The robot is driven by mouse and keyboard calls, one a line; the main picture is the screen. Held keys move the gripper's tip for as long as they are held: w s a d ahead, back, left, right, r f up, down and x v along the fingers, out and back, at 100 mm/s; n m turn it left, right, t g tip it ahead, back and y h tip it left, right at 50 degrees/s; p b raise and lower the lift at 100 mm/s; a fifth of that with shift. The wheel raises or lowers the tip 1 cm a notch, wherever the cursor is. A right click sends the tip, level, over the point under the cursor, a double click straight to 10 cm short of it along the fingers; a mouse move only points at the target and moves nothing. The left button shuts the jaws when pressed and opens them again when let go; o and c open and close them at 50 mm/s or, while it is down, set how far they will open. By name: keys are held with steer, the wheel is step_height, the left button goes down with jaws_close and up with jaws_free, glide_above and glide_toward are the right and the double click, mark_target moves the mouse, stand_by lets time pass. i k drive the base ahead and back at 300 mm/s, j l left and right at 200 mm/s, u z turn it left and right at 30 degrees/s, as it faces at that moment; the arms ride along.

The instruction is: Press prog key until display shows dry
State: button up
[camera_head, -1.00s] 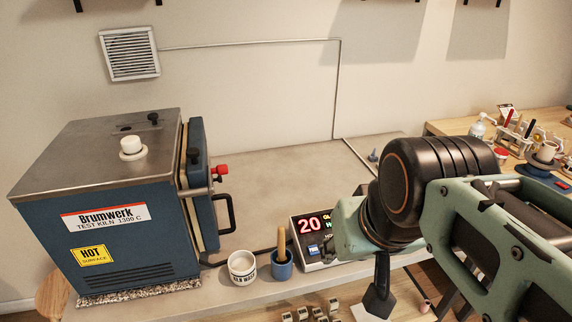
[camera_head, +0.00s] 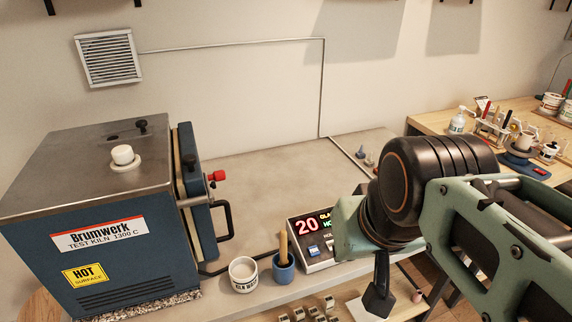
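The kiln controller (camera_head: 322,264) sits on the bench right of the kiln. Its dark display (camera_head: 307,227) shows a red "20". Beside it are the starts of a yellow line, "GLA", and a green line, "HO"; my arm covers the rest. A blue key (camera_head: 313,250) shows on the panel's lower left, with a partly legible label above another spot. I cannot tell which key is prog. My arm stands in front of the controller's right side and hides it.
The blue kiln (camera_head: 110,250), marked hot, fills the left. A white cup (camera_head: 243,275) and a blue pot (camera_head: 284,271) with a wooden handle stand close left of the controller. The bench top (camera_head: 270,185) behind is mostly clear. Pottery tools crowd the right table (camera_head: 433,122).

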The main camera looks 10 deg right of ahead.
mark_target(313, 250)
steer(key=z, duration=1.75)
steer(key=k+j, duration=0.1)
steer(key=k, duration=0.3)
steer(key=k+j, duration=0.15)
steer(key=k, duration=0.25)
steer(key=l+z, duration=0.2)
steer(key=j+u, duration=0.2)
